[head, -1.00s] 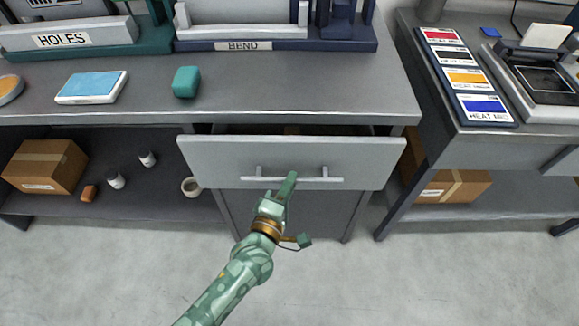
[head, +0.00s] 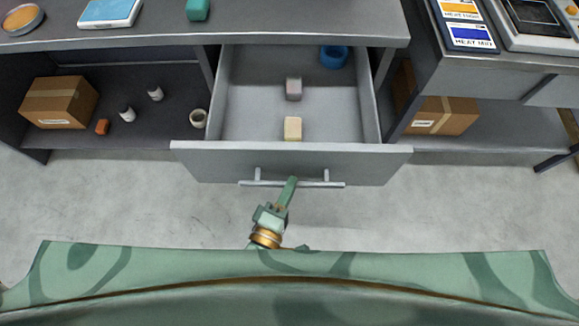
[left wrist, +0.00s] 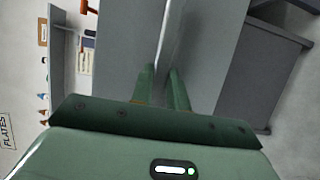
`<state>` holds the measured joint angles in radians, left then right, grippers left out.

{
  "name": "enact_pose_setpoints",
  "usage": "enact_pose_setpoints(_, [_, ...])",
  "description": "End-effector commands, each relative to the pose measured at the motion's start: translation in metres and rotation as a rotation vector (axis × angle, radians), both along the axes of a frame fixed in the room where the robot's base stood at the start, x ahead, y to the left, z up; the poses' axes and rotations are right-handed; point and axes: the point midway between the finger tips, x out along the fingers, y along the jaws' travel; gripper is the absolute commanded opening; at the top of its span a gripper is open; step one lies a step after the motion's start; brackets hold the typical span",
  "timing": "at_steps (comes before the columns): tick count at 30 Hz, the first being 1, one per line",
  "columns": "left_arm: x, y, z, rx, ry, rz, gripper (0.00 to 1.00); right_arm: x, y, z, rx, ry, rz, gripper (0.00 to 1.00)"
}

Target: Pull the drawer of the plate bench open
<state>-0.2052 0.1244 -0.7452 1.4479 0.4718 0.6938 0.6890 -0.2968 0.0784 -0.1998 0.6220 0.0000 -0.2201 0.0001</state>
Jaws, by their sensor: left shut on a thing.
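The drawer (head: 228,162) of the plate bench (head: 300,22) is pulled well out, and its inside shows. Its bar handle (head: 325,184) runs along the grey front. In the left wrist view the two green fingers (left wrist: 162,88) stand on either side of the bar (left wrist: 168,45). In the drawer lie a cream block (head: 292,128), a grey-pink block (head: 294,88) and a blue ring-shaped thing (head: 334,57). My right gripper is not in view.
On the shelf left of the drawer are a cardboard box (head: 59,102), small bottles, an orange piece (head: 102,127) and a white roll (head: 199,118). Another cardboard box (head: 441,115) sits under the right bench. The floor in front is clear. My green body fills the bottom.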

Motion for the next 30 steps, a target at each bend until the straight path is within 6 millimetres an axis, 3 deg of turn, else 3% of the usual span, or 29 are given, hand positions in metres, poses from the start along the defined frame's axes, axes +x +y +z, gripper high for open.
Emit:
enact_pose_setpoints(6, [-0.016, 0.0, -0.001, 0.002, 0.002, 0.0, 0.0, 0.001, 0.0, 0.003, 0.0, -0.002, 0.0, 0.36])
enact_pose_setpoints(19, [-0.018, 0.0, -0.001, 0.002, 0.001, 0.0, 0.0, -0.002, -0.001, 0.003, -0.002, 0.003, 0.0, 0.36])
enact_pose_setpoints(20, [-0.018, 0.0, -0.001, 0.002, 0.001, 0.0, 0.25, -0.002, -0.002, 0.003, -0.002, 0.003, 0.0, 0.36])
enact_pose_setpoints(21, [-0.018, 0.0, -0.001, 0.002, 0.001, 0.0, 0.36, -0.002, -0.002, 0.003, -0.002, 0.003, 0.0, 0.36])
enact_pose_setpoints(30, [-0.018, 0.0, 0.0, 0.0, 0.0, 0.0, 0.38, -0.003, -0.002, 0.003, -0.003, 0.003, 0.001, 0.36])
